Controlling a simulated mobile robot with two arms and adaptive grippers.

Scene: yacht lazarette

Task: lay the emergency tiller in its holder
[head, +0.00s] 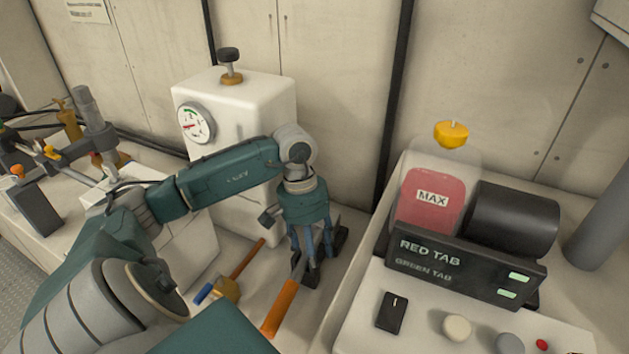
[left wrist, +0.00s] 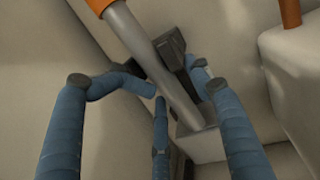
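The emergency tiller shows in the head view as an orange grip (head: 283,306) with a short piece of grey shaft, slanting up from the bottom centre. In the left wrist view its grey shaft (left wrist: 150,62) runs from the orange grip at the top to a grey block-like end. My left gripper (head: 312,282) points down over the shaft; its blue fingers (left wrist: 176,85) lie on both sides of it. Whether they press on it I cannot tell. A black bracket (left wrist: 172,48), possibly the holder, is behind the shaft, partly hidden. My right gripper is out of view.
A mallet-like tool with a brass head (head: 229,290) lies left of the tiller. A white box with a gauge (head: 195,123) stands behind my left arm. At right are a red-filled tank (head: 432,205) and a RED TAB / GREEN TAB panel (head: 465,264).

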